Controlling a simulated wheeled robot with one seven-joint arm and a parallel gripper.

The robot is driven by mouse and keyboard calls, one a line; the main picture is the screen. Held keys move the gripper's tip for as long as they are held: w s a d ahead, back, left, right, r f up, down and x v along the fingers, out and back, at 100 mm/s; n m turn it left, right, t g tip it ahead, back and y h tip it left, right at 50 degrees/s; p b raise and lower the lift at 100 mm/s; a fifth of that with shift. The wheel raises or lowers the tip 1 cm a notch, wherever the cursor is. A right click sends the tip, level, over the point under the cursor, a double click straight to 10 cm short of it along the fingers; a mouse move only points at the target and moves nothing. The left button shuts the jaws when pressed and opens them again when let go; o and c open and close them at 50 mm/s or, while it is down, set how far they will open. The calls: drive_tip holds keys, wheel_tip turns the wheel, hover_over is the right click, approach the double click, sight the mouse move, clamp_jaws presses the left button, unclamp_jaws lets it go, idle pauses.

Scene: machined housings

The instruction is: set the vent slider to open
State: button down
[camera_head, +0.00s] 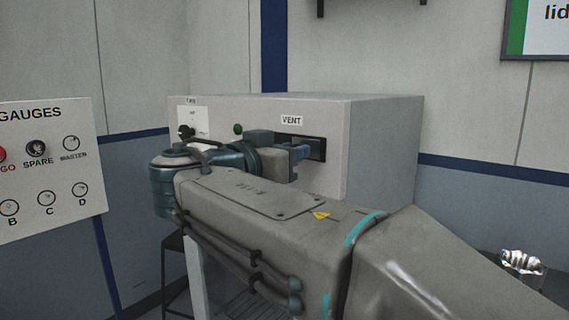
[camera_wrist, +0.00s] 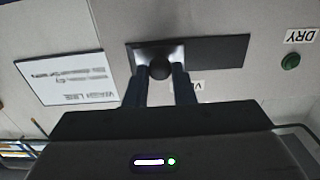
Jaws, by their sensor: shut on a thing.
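The vent slider's round dark knob (camera_wrist: 160,69) shows in the wrist view at the left part of a dark slotted plate (camera_wrist: 222,51). My gripper (camera_wrist: 162,77) has one finger on each side of the knob and is shut on it. In the head view my gripper (camera_head: 301,153) reaches the right part of the same plate (camera_head: 317,146), under the VENT label (camera_head: 291,120). My fingers and wrist hide the knob there.
The plate is on the front of a grey box (camera_head: 385,140). A gauges panel (camera_head: 45,170) stands at far left. A shiny metal part (camera_head: 523,262) lies at lower right.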

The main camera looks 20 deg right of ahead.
drive_tip(key=shift+s+d+f, duration=0.1)
drive_tip(key=c, duration=1.2)
unclamp_jaws()
drive_tip(key=shift+s, duration=0.15)
drive_tip(key=shift+c, duration=0.2)
drive_tip(key=b+v, duration=0.2)
drive_tip(key=v, duration=1.1)
drive_tip(key=shift+a, duration=0.35)
drive_tip(key=shift+s, duration=0.1)
